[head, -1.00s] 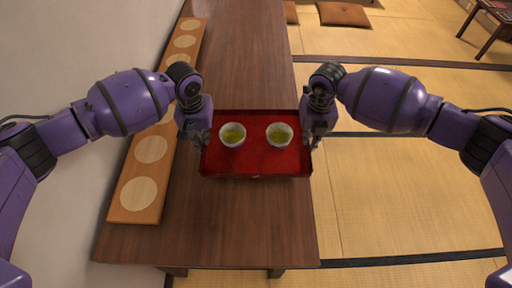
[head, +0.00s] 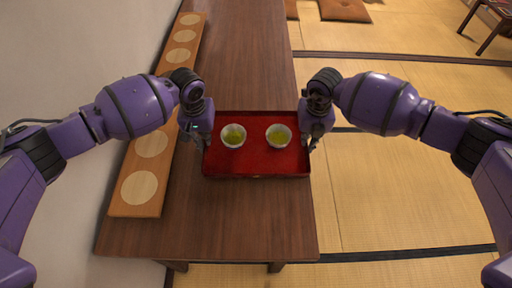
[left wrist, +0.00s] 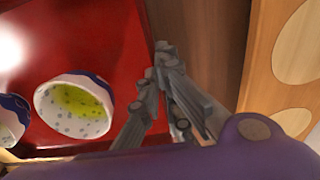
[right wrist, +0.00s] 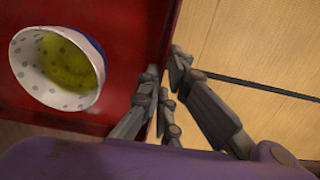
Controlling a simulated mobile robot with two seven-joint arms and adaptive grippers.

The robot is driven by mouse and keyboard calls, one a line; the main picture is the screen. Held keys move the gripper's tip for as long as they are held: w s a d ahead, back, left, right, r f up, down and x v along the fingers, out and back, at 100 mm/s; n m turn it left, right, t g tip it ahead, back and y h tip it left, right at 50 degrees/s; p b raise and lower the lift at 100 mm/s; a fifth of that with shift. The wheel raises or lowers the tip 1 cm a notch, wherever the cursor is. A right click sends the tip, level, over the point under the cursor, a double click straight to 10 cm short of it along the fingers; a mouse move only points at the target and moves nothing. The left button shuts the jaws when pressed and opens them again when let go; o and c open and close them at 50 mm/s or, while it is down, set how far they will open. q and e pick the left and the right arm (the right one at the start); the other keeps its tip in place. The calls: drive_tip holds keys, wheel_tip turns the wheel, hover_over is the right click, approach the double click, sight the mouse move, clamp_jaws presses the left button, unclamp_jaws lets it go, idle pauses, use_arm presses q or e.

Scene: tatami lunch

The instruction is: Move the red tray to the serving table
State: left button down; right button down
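The red tray (head: 256,168) is low over the brown wooden table (head: 230,225); I cannot tell whether it touches the top. It looks level and carries two patterned bowls (head: 233,135) (head: 279,135) of yellow-green liquid. My left gripper (head: 203,145) is at the tray's left wall and my right gripper (head: 309,143) at its right wall. In the left wrist view, the fingers (left wrist: 163,62) close together on the tray's rim. In the right wrist view, the fingers (right wrist: 164,68) lie on either side of the rim, close against it. The pinched parts of the rim are mostly hidden.
A light wooden strip with round pads (head: 138,188) lies along the table's left side by the wall. The table is clear in front of and behind the tray. Tatami floor (head: 400,190) lies to the right, with a cushion (head: 344,9) and a small table (head: 490,25) farther back.

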use_arm(q)
drive_tip(key=shift+f, duration=0.45)
use_arm(e)
drive_tip(key=shift+a+f, duration=0.1)
drive_tip(key=shift+f, duration=0.35)
use_arm(q)
drive_tip(key=c, duration=2)
unclamp_jaws()
use_arm(e)
drive_tip(key=c, duration=2)
unclamp_jaws()
use_arm(q)
drive_tip(key=r, duration=1.1)
drive_tip(key=shift+s+r, duration=0.4)
use_arm(e)
drive_tip(key=r, duration=1.2)
drive_tip(key=shift+s, duration=0.4)
drive_tip(key=shift+f, duration=0.1)
